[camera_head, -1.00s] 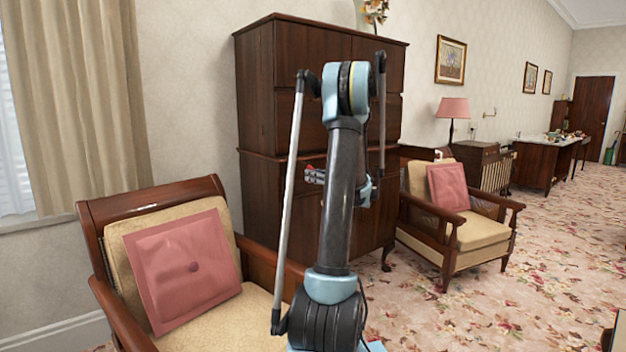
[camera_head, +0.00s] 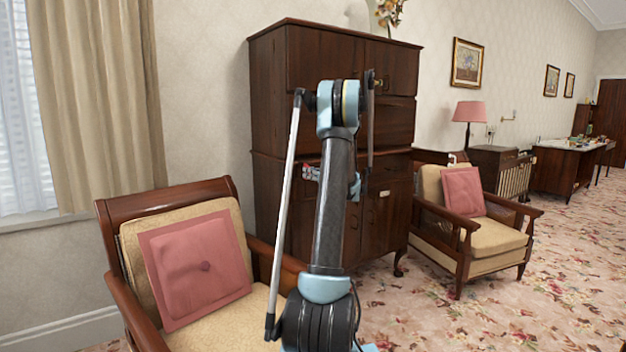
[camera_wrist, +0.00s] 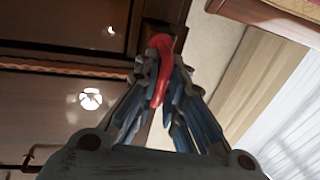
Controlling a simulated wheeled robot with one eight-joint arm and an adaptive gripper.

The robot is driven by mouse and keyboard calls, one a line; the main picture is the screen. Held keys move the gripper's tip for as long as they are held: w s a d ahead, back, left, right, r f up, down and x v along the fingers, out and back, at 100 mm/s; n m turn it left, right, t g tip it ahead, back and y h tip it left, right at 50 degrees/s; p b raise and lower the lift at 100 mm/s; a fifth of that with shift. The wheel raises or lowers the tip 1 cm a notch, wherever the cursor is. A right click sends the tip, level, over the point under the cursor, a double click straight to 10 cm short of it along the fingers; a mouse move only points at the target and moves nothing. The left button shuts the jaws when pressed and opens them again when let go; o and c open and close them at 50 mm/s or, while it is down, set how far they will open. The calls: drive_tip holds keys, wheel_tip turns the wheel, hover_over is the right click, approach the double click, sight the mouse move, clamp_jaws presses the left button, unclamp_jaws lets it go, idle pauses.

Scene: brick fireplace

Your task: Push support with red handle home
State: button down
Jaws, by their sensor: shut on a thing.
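The red handle (camera_wrist: 160,72) stands upright between the fingers of my gripper (camera_wrist: 163,78) in the wrist view. The blue-grey ribbed fingers are shut on it from both sides. In the head view my gripper (camera_head: 311,173) shows small, with a spot of red, in front of the tall dark wooden cabinet (camera_head: 275,105). My own arm covers part of it. The support itself is hard to make out; dark wood (camera_wrist: 155,12) lies just beyond the handle in the wrist view, and I cannot tell how far the support sticks out.
An armchair with a pink cushion (camera_head: 197,268) stands close at the left, below my arm. Another armchair (camera_head: 470,225) stands right of the cabinet. A curtain (camera_head: 100,110) hangs at the left. Patterned carpet (camera_head: 450,315) is free at the front right.

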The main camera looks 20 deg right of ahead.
drive_tip(key=shift+w+a+f, duration=0.15)
drive_tip(key=shift+w+a, duration=0.15)
drive_tip(key=shift+w, duration=0.15)
drive_tip(key=c, duration=1.7)
unclamp_jaws()
drive_tip(key=shift+a, duration=0.1)
drive_tip(key=shift+d, duration=0.25)
